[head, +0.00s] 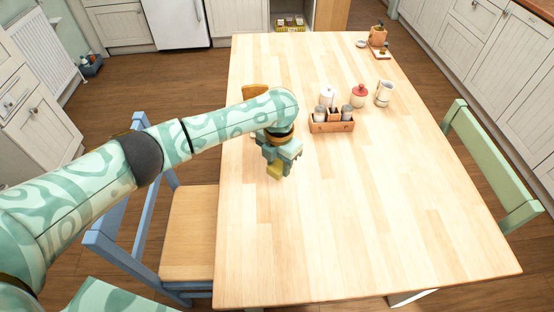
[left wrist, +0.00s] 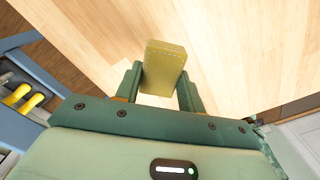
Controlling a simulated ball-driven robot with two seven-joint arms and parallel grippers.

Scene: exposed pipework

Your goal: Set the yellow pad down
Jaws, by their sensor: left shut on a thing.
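The yellow pad (head: 274,171) is a small yellow block at the tips of my left gripper (head: 280,160). In the left wrist view the yellow pad (left wrist: 162,68) sits between the two green fingers of the left gripper (left wrist: 160,85), which are shut on it. The wooden table (head: 350,220) lies beneath, and the pad is over its left part. I cannot tell whether the pad touches the tabletop. My right gripper is not in view.
A wooden caddy (head: 331,125) with shakers stands to the right of the gripper, with a red-lidded jar (head: 359,96) and a mug (head: 384,93) behind it. A blue chair (head: 150,220) is at the left edge, a green chair (head: 490,165) at the right. The table's front is clear.

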